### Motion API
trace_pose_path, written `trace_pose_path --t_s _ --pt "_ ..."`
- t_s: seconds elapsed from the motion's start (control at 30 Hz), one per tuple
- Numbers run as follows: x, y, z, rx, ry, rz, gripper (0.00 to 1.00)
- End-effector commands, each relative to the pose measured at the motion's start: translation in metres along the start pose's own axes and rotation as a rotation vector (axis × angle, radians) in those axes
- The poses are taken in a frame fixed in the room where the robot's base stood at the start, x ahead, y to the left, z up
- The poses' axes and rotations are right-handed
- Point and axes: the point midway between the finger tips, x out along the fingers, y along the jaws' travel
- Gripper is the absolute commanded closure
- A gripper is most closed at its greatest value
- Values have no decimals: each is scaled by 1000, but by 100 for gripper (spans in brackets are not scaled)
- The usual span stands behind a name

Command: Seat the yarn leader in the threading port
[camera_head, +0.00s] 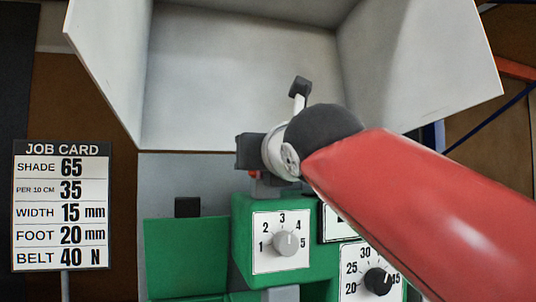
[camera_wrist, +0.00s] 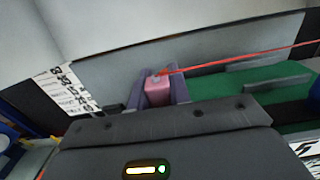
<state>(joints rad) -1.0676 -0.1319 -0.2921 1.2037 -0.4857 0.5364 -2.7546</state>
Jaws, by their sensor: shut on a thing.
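The yarn leader (camera_wrist: 158,94) is a small pink block with a red yarn running from it to the right in the wrist view. My gripper (camera_wrist: 157,84) is shut on it, with one purple-grey finger on each side. I cannot pick out the threading port in either view. The green machine (camera_wrist: 275,80) shows beyond and right of the leader in the wrist view.
A large pale open-fronted hood (camera_head: 235,80) stands behind and above my arm. Dial plates (camera_head: 281,242) are on the machine front. A job card (camera_head: 61,205) stands on a post at left, reading shade 65, 35 per 10 cm, width 15 mm, foot 20 mm, belt 40 N.

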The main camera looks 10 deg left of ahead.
Motion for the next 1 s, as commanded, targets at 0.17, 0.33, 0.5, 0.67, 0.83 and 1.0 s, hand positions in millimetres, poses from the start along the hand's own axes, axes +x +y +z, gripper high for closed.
trace_pose_path --t_s 0.17,0.33,0.5,0.67,0.83,1.0 --pt "0 0 -6 0 0 0 100" --pt "0 0 -10 -1 0 0 100" --pt "0 0 -14 -1 0 -1 100" --pt "0 0 -15 -1 0 0 73" --pt "0 0 -15 -1 0 0 55" --pt "0 0 -15 -1 0 0 55"
